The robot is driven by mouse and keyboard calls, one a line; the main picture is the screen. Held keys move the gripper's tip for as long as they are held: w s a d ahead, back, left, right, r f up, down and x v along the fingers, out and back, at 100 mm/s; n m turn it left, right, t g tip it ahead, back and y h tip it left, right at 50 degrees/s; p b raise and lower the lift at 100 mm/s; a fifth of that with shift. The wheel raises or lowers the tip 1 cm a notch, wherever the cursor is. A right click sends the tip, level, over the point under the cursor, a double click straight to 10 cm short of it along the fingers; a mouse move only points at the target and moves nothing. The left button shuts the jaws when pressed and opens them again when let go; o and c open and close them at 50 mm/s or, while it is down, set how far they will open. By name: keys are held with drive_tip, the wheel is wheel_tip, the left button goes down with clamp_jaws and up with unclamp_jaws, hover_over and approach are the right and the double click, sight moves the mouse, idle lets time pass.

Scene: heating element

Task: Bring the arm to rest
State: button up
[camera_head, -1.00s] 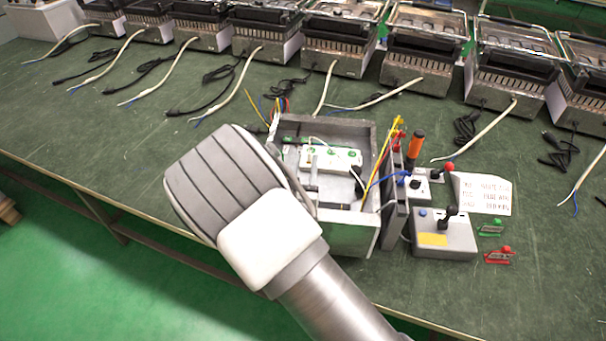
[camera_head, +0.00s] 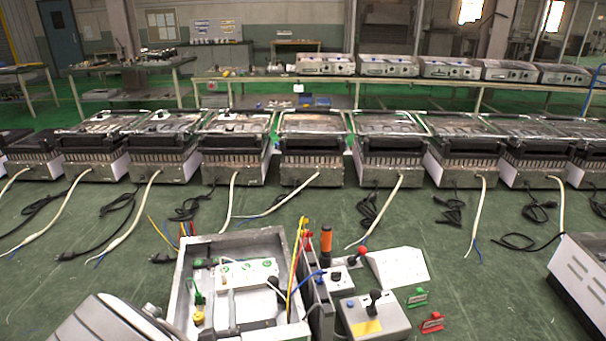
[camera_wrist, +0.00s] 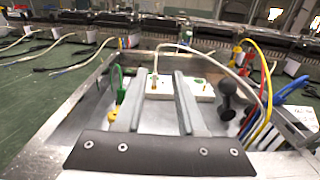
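My gripper (camera_wrist: 159,76) shows in the wrist view as two parallel grey fingers with a clear gap between them. It is open, and nothing is held in the gap. Its fingers point over an open grey metal box (camera_head: 181,290), whose wall also shows in the wrist view (camera_wrist: 60,130). Inside the box is a white terminal block (camera_head: 248,272) with green marks, seen beyond the fingertips in the wrist view (camera_wrist: 203,91). Contact between fingers and box contents cannot be told.
Grills (camera_head: 313,165) with loose cables line the back.

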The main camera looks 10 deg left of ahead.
drive_tip(key=w+d+r+m+g+h+p, duration=0.1)
drive_tip(key=w+d+r+m+h, duration=0.1)
drive_tip(key=d+r+m+h, duration=0.45)
drive_tip(key=w+d+r+m+g+h, duration=0.1)
drive_tip(key=w+d+r+m+h, duration=0.2)
drive_tip(key=d, duration=0.7)
drive_tip(key=w+d+r+m+g+h+p, duration=0.1)
drive_tip(key=d+r+m+h, duration=0.4)
drive_tip(key=d+m, duration=0.3)
drive_tip(key=s+d+r+m+g+p, duration=0.1)
drive_tip(key=s+d+r+m+g, duration=0.1)
drive_tip(key=s+d+m+g, duration=0.3)
drive_tip(key=s+d+r+m+g+y+p, duration=0.1)
drive_tip(key=s+d+r+m+g, duration=0.1)
drive_tip(key=s+d+m, duration=0.35)
drive_tip(key=s+d+r+m+g+p, duration=0.1)
drive_tip(key=s+d+r+m+g, duration=0.25)
drive_tip(key=d, duration=0.35)
drive_tip(key=s+a+r+m+t+y+p, duration=0.2)
drive_tip(key=s+a+r+m+y, duration=0.1)
drive_tip(key=s+r+m+y, duration=0.4)
drive_tip(key=shift+r+m+y, duration=0.3)
drive_tip(key=shift+m+y, duration=0.05)
drive_tip(key=shift+m, duration=0.3)
drive_tip(key=shift+a, duration=0.25)
